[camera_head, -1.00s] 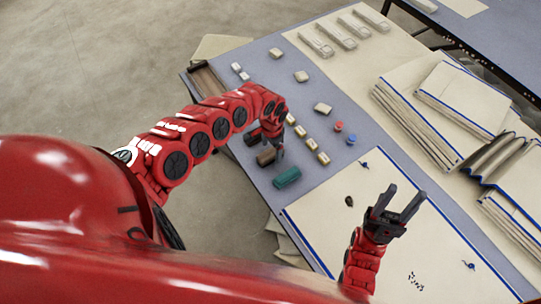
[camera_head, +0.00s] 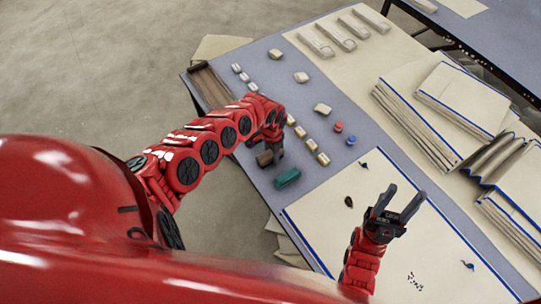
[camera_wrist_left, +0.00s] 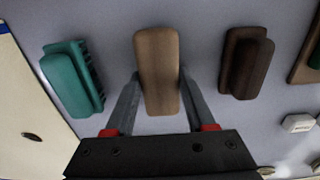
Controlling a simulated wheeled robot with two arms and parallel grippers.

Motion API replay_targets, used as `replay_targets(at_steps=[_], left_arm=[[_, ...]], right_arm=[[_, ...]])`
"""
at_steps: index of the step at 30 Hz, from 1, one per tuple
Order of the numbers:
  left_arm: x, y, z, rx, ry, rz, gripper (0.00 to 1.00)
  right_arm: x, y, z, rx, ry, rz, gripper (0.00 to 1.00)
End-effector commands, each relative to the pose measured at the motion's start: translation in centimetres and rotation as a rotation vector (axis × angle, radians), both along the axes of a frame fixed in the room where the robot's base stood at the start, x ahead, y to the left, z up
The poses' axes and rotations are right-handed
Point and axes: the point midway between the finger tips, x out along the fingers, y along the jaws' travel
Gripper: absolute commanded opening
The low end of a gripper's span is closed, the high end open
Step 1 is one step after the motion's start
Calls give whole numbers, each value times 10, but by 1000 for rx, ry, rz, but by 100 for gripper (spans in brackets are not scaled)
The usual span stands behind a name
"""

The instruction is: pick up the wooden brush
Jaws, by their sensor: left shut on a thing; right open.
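The wooden brush (camera_wrist_left: 157,70), a light brown block with rounded ends, lies between the fingers of my left gripper (camera_wrist_left: 157,95) in the left wrist view. My left gripper (camera_head: 273,150) is shut on its sides. In the head view the brush (camera_head: 265,158) shows as a small brown block under the gripper, partly covered. I cannot tell whether it is clear of the table. My right gripper (camera_head: 397,203) is open and empty above the cream cloth with a blue edge.
A teal brush (camera_wrist_left: 73,79) lies left of the wooden one, also in the head view (camera_head: 287,178). A dark brown brush (camera_wrist_left: 246,63) lies to its right. A wooden tray (camera_head: 210,86), small blocks and red and blue spools (camera_head: 338,127) share the grey table.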

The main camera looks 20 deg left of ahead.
Motion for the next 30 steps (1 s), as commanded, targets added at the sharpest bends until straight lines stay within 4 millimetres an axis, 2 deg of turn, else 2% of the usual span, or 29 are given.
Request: replay_targets(at_steps=[9,14,21,24,30], left_arm=[[0,0,1,0,0,0,0],[1,0,11,-1,-3,-1,0],[1,4,52,6,-4,0,0],[0,2,77,5,0,-3,0],[0,0,97,2,0,-2,0]], right_arm=[[0,0,0,0,0,0,50],[0,0,-1,0,0,0,50],[0,0,-5,0,0,0,50],[0,0,13,0,0,0,50],[0,0,28,0,0,0,50]])
